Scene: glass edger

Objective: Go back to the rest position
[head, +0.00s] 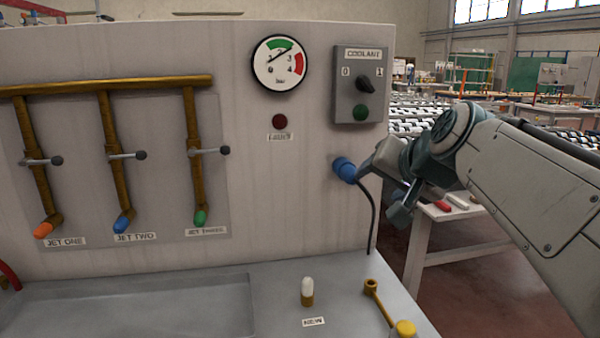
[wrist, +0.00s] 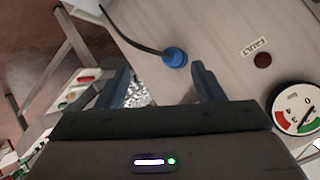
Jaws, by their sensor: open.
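My gripper (head: 384,190) is at the right end of the machine's panel in the head view, close to the blue plug (head: 345,168). In the wrist view my gripper (wrist: 165,82) is open, with its two fingers apart and nothing held between them. The blue plug (wrist: 175,57) sits against the panel there, ahead of the gap between the fingers and apart from them. A black cable (head: 373,215) hangs from the plug's side down to the bench.
The coolant switch box (head: 360,105), pressure gauge (head: 280,62) and dark red fault lamp (head: 279,121) are on the panel. Three jet levers stand at left. A white-tipped nozzle (head: 307,290) and brass arm (head: 385,305) stand on the bench. A side table (head: 440,212) is behind my arm.

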